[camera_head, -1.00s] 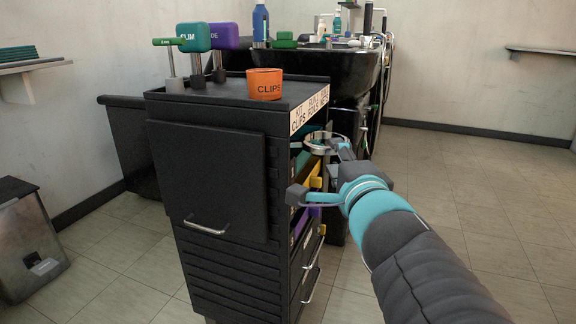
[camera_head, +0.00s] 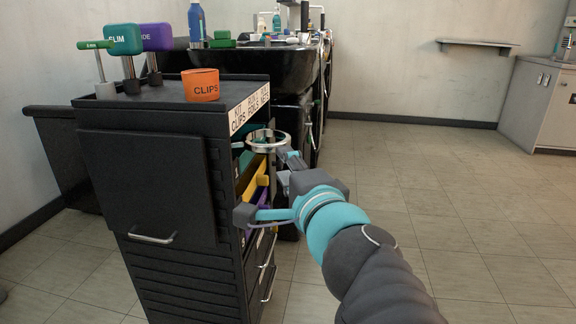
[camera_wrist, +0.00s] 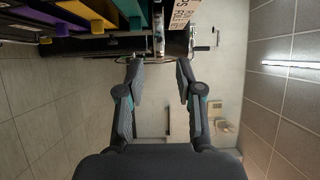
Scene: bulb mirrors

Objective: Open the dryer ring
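A chrome ring (camera_head: 268,140), which looks like the dryer ring, stands out from the right side of the black cart (camera_head: 150,185), below its labelled top edge. My gripper (camera_head: 288,158) is just right of and slightly below the ring in the head view. In the wrist view my gripper (camera_wrist: 158,68) is open, its two fingers wide apart with nothing between the tips. A narrow shiny metal piece (camera_wrist: 158,32) shows beyond the fingertips there, perhaps the ring edge-on. I cannot tell whether a finger touches the ring.
Yellow and purple drawer fronts (camera_head: 256,188) sit under the ring, close to my wrist. A black basin (camera_head: 265,72) stands behind. The tiled floor (camera_head: 440,210) at right is clear.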

